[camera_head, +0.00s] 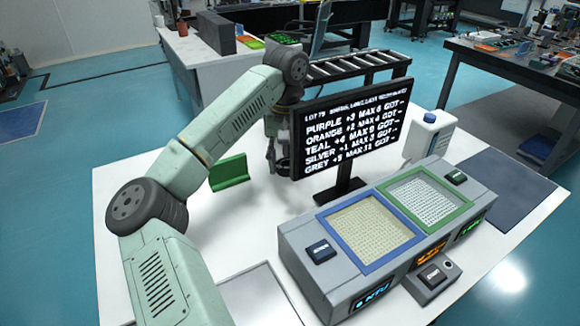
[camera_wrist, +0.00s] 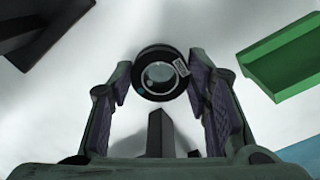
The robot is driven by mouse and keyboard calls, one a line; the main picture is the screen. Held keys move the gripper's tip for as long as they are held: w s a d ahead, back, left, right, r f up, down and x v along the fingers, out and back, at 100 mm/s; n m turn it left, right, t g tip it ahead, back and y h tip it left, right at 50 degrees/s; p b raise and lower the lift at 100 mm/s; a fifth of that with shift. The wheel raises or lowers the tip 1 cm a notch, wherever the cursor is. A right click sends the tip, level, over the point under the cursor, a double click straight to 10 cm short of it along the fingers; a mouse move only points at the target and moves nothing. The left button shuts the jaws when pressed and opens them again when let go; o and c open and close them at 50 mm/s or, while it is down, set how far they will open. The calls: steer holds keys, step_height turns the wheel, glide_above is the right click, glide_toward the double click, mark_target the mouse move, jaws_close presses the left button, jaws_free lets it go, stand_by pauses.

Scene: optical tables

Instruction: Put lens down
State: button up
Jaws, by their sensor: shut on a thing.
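The lens (camera_wrist: 160,74) is a short black cylinder with a glass face and a small white label on its side. In the wrist view it sits between the two fingertips of my gripper (camera_wrist: 160,68), which is shut on it. In the head view my gripper (camera_head: 275,155) points down over the white table (camera_head: 215,228), just left of the black screen. The lens is too small and dark there to make out clearly. I cannot tell whether the lens touches the table top.
A green angled holder (camera_head: 230,172) stands left of my gripper; it also shows in the wrist view (camera_wrist: 287,62). The black text screen (camera_head: 350,125) stands close on the right. A grey console (camera_head: 330,270) with blue- and green-framed trays is in front. A white jug (camera_head: 428,138) stands behind it.

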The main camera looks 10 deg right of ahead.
mark_target(287, 165)
steer(key=shift+f+p, duration=0.3)
steer(key=shift+f, duration=1.15)
steer(key=shift+f, duration=0.1)
steer(key=shift+f, duration=0.15)
steer(key=o, duration=1.2)
steer(key=shift+c, duration=0.2)
